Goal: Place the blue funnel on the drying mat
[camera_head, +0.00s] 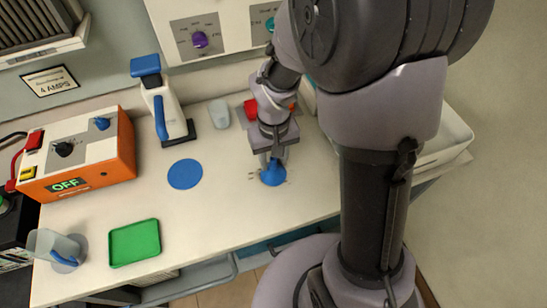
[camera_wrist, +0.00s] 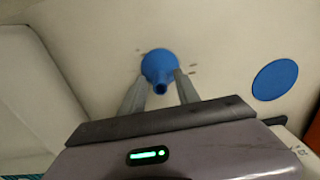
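The blue funnel (camera_head: 273,175) is on the pale worktop, right of the middle, below my gripper (camera_head: 271,158). In the wrist view the funnel (camera_wrist: 159,65) has its narrow spout pointing up towards the camera. My gripper (camera_wrist: 160,84) is open, with one finger on each side of the funnel and a gap around the spout. Whether the fingertips touch the cone is unclear. A flat round blue disc (camera_head: 185,174) lies left of the funnel and also shows in the wrist view (camera_wrist: 275,79). A green rectangular piece with a raised rim (camera_head: 135,243) lies at the front left; which is the drying mat is unclear.
An orange battery unit (camera_head: 125,147) stands at the left. A white and blue device (camera_head: 161,108) stands at the back. A clear jug (camera_head: 55,247) is at the front left. A red object (camera_head: 250,109) is behind my wrist. The worktop between funnel and disc is clear.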

